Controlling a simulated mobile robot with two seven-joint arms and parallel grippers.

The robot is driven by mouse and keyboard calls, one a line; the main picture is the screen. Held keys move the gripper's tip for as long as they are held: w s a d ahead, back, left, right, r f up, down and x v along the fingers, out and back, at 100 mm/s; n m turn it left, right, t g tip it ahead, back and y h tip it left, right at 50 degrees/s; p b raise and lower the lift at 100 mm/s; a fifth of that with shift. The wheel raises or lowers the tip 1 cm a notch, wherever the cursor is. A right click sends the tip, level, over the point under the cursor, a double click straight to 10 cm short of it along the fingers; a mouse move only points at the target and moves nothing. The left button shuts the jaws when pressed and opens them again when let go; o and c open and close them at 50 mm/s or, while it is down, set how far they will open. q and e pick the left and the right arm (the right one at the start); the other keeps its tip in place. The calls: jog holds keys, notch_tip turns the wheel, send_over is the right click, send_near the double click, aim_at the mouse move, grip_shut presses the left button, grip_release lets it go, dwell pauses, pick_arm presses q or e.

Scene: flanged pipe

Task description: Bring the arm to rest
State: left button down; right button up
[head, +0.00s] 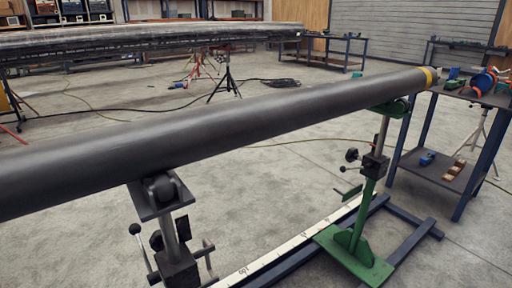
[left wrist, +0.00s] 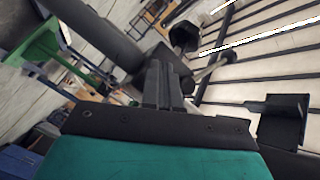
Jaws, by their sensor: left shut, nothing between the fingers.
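My left gripper (left wrist: 163,84) shows in the left wrist view, with its two dark fingers together and nothing between them. Neither of my grippers shows in the head view. A long dark pipe (head: 220,125) crosses the head view from the left edge to the upper right, with a yellow band at its far end. It rests on a near stand (head: 172,235) and a green far stand (head: 360,245).
A blue-framed table (head: 455,175) with tools and a reel stands by the pipe's far end. A second long pipe (head: 150,40) lies behind on tripods (head: 227,80). A marked white rail (head: 290,245) runs along the floor between the stands.

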pick_arm(q)
jog(key=s+d+r+n+g+h, duration=0.25)
jog(key=s+d+n+g, duration=0.35)
jog(key=s+d+n, duration=0.4)
notch_tip(320, 180, up, 13)
jog(key=s+a+y+p, duration=0.1)
jog(key=a+p, duration=0.1)
jog(key=p, duration=1.6)
jog(key=shift+s+a+f+m+y, duration=0.15)
jog(key=shift+s+f+m+y, duration=0.05)
jog(key=shift+s+m+y, duration=0.15)
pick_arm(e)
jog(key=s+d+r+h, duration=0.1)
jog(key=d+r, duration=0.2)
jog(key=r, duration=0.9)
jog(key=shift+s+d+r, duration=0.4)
pick_arm(q)
jog(key=shift+f, duration=0.1)
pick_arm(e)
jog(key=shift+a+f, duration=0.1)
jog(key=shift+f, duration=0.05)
